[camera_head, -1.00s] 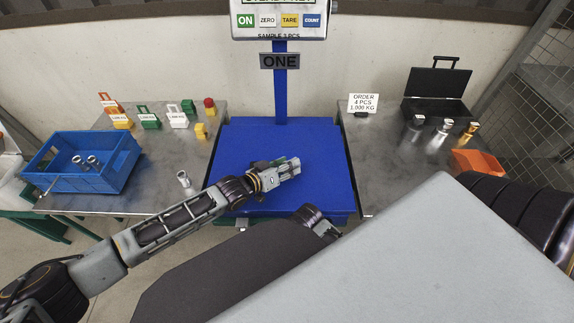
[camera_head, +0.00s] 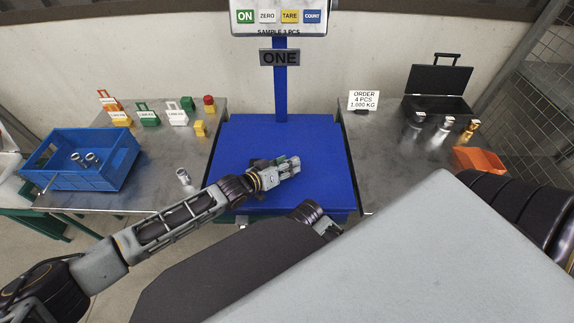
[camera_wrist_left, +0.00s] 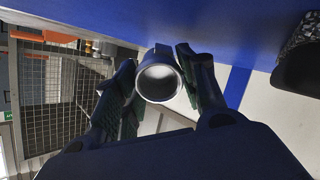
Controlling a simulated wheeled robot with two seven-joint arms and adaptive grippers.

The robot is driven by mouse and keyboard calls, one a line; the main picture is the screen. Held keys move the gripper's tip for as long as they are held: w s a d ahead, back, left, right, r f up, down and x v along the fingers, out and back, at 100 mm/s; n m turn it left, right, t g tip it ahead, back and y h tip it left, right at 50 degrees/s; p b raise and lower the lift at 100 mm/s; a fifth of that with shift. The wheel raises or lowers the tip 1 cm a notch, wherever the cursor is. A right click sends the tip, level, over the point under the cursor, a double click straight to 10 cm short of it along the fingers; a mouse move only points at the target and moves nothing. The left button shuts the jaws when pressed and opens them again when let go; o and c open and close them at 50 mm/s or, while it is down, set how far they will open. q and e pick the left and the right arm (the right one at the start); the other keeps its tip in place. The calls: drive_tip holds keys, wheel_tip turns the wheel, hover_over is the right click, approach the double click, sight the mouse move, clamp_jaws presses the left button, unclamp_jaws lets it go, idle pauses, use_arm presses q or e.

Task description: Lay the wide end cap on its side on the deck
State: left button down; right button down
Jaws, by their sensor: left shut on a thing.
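My left gripper (camera_head: 288,167) is over the blue deck (camera_head: 250,138) of the scale, near its middle. In the left wrist view the gripper (camera_wrist_left: 158,92) is shut on a grey metal end cap (camera_wrist_left: 158,82), a short hollow cylinder whose round open end faces the camera. The cap lies between the two dark fingers, close to the blue deck edge (camera_wrist_left: 140,22). In the head view the gripper mostly hides the cap, and I cannot tell whether it touches the deck.
A blue crate (camera_head: 62,178) with metal parts stands on the left table, with another metal part (camera_head: 184,177) near its right. Coloured weights stand behind. On the right table are a black case (camera_head: 437,88), metal parts and an orange bin (camera_head: 480,160). The scale's column (camera_head: 280,92) rises behind the deck.

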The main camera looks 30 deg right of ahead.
use_arm(q)
drive_tip(key=shift+f, duration=0.35)
